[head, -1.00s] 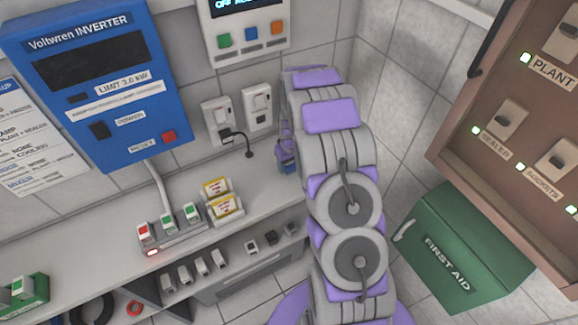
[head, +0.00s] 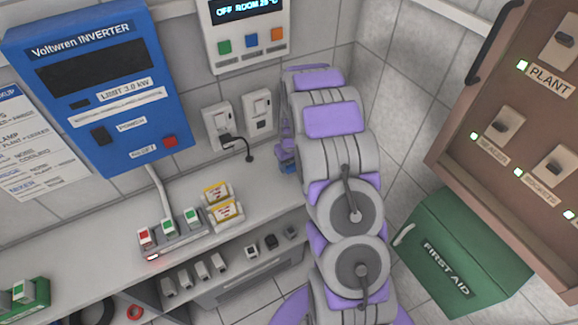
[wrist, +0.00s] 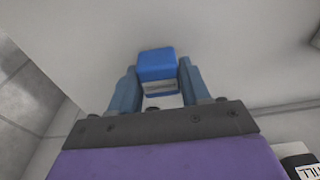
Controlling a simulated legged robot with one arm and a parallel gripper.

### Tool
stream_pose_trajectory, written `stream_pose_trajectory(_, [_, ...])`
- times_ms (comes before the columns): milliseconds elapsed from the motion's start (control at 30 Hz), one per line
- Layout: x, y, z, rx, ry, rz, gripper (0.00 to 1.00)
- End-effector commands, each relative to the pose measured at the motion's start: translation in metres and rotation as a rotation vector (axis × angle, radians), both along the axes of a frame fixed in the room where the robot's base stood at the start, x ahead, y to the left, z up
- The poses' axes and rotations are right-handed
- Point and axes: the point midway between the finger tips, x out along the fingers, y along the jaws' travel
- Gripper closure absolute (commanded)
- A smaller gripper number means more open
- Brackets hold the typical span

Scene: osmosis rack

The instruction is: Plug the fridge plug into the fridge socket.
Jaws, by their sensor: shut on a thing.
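My gripper (wrist: 158,78) is shut on a blue block-shaped piece (wrist: 156,60), which looks like the fridge plug, with a pale lower part between the fingers. In the head view my arm hides most of the gripper; a bit of blue-purple (head: 287,160) shows at the arm's left edge. Two white wall sockets stand left of the arm. The left socket (head: 217,120) has a black plug and cord (head: 240,145) in it. The right socket (head: 258,105) has no cord visible. I cannot read which one is for the fridge.
A blue inverter (head: 95,85) and a control panel with coloured buttons (head: 249,60) are on the wall. A green first aid box (head: 460,255) and a brown switch panel (head: 530,130) stand at right.

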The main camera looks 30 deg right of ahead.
Motion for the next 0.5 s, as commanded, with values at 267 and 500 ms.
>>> stream_pose_trajectory(267, [-0.026,0.015,0.012,0.002,0.002,0.0,0.8])
stream_pose_trajectory(500, [-0.069,0.039,0.018,0.001,0.0,0.001,0.8])
